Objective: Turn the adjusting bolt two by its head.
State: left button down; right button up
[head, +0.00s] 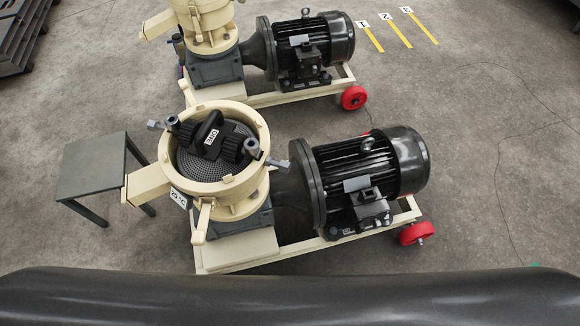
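The near pellet mill has a cream round chamber (258,180) with its top open. Inside, a black roller assembly with a white label (211,137) lies over a perforated die (196,167). One grey adjusting bolt (153,125) sticks out at the left of the chamber rim, beside a grey nut-like piece (172,121). Another grey adjusting bolt (281,163) sticks out at the right, beside a similar piece (251,146). I cannot tell which bolt is number two. Neither of my grippers is in view.
A black motor (365,165) sits on the right of the mill's cream base, above a red wheel (417,233). A small grey table (88,170) stands at left. A second mill (205,30) stands behind. Open floor (490,180) lies at right, with numbered yellow strips (397,33).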

aim_at(152, 125)
jog(key=k+j+z, duration=0.1)
jog(key=k+j, duration=0.2)
jog(key=k+j+z, duration=0.1)
jog(key=k+j, duration=0.2)
jog(key=k, duration=0.15)
jog(key=j+z, duration=0.1)
jog(key=j, duration=0.3)
jog(key=k+j+z, duration=0.15)
jog(key=j, duration=0.2)
jog(key=j+z, duration=0.1)
jog(key=j, duration=0.3)
jog(key=k+j+z, duration=0.15)
jog(key=j, duration=0.2)
jog(key=k+j+z, duration=0.1)
jog(key=j, duration=0.25)
jog(key=k+j+z, duration=0.15)
jog(key=j, duration=0.2)
jog(key=i+j+z, duration=0.1)
jog(key=j, duration=0.35)
jog(key=i+j+z, duration=0.1)
jog(key=j, duration=0.35)
jog(key=i+j+z, duration=0.15)
jog(key=j, duration=0.35)
jog(key=i+j+z, duration=0.1)
jog(key=j, duration=0.4)
jog(key=i+j+z, duration=0.1)
jog(key=j, duration=0.4)
jog(key=i, duration=0.1)
